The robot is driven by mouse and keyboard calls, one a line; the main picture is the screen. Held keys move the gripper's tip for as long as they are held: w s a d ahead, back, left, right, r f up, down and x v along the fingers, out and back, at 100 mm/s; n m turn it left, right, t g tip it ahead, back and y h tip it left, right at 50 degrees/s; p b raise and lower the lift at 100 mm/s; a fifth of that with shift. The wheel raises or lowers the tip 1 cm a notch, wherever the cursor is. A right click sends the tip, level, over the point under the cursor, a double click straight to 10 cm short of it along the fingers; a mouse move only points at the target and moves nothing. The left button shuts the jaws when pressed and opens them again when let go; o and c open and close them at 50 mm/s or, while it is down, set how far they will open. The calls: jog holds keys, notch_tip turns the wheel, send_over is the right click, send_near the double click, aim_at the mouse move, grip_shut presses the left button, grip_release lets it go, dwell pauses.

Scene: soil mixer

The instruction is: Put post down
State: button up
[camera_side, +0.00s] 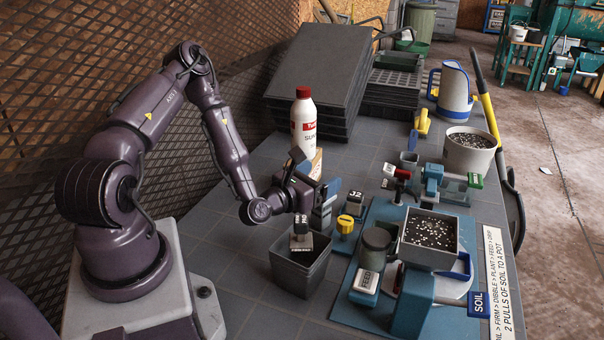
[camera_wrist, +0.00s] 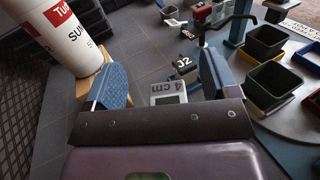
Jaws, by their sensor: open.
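My gripper (camera_side: 318,205) hangs low over the left side of the bench, beside the white bottle and behind the grey bin. In the wrist view its two blue fingers (camera_wrist: 160,84) stand wide apart, with no grip on anything. A pale block marked "4 cm" (camera_wrist: 168,94) shows between and beyond the fingers; whether it is the post I cannot tell. A black block marked "J2" (camera_wrist: 185,66) is just past it, and also shows in the side view (camera_side: 354,198). No post can be told for certain.
A white bottle (camera_side: 303,122) with a red cap stands close behind my gripper. A grey bin (camera_side: 300,272) is in front. To the right are a yellow-topped knob (camera_side: 345,223), a soil-filled square pot (camera_side: 429,240) and a round soil bucket (camera_side: 470,154). Stacked trays (camera_side: 320,75) fill the back.

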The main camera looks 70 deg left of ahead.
jog(key=w+d+r+m+g+h, duration=0.1)
jog(key=d+r+m+g+h, duration=0.3)
jog(key=m, duration=0.8)
jog(key=d+r+m+g+h, duration=0.25)
jog(key=r+m, duration=0.25)
jog(key=m, duration=0.7)
jog(key=s+d+r+m+g, duration=0.1)
jog(key=s+d+r+m, duration=0.2)
jog(key=s+r+m, duration=0.2)
jog(key=s+d+r+m+g+y, duration=0.1)
jog(key=s+d+r+m+g, duration=0.1)
jog(key=s+r+m, duration=0.4)
jog(key=shift+s+d+r, duration=0.15)
jog(key=shift+s+d, duration=0.25)
jog(key=shift+s, duration=0.1)
jog(key=s+m, duration=0.1)
jog(key=s, duration=0.1)
jog(key=s+d+r+m+g, duration=0.1)
jog(key=s, duration=0.1)
jog(key=s+d+r+m, duration=0.1)
jog(key=s+m, duration=0.1)
jog(key=shift+s+h, duration=0.2)
jog(key=shift+h, duration=0.15)
jog(key=shift+c, duration=0.2)
jog(key=shift+s+d+r+m+g, duration=0.1)
jog(key=shift+s+m+g, duration=0.15)
jog(key=shift+s+m, duration=0.2)
jog(key=shift+c, duration=0.9)
